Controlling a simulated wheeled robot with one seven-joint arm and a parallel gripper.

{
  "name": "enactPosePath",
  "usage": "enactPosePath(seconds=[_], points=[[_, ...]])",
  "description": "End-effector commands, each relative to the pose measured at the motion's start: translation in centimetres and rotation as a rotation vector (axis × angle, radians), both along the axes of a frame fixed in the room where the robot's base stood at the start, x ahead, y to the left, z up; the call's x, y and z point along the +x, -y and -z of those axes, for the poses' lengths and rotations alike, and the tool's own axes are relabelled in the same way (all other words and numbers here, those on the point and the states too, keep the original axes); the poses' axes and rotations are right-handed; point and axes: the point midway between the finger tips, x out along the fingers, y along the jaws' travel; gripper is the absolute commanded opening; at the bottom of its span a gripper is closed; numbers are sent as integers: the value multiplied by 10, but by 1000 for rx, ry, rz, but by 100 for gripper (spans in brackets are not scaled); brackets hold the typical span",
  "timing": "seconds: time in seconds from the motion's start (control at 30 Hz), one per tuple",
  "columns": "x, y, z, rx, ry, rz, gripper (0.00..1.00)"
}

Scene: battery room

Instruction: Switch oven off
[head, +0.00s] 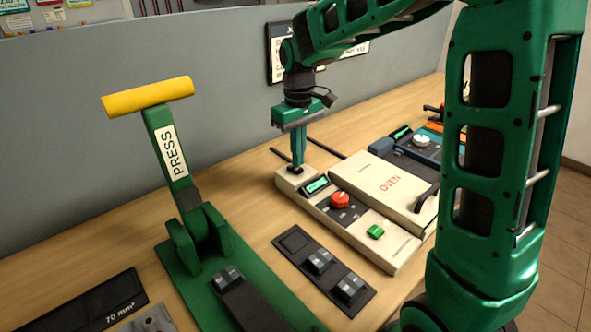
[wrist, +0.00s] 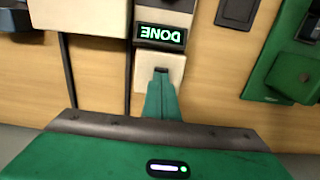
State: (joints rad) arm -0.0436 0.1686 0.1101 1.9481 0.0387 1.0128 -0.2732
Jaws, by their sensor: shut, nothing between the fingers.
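The oven (head: 370,175) is a flat cream box with a red "OVEN" label and a dark handle; its lid looks closed. Its cream control panel (head: 375,250) runs along its left side, with a red knob (head: 340,200), a green button (head: 376,232) and a lit display (head: 315,185). In the wrist view the display (wrist: 161,34) reads "DONE", upside down. My gripper (head: 297,168) is shut and empty, pointing down over the panel's far end, beyond the display. A small dark part shows at its fingertips (wrist: 161,73); I cannot tell whether they touch it.
A green press (head: 195,235) with a yellow handle (head: 148,96) stands upright on the left. A dark tray (head: 295,240) with small metal parts lies between press and panel. Another device (head: 420,142) stands beyond the oven. A grey partition (head: 120,70) closes the back of the wooden bench.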

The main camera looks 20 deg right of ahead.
Motion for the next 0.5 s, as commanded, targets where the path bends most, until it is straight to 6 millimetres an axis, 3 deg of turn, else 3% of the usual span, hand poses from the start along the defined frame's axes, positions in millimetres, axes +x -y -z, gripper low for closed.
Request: enactPosePath(seconds=[0.5], points=[[0,0,7,0,0,0,0]])
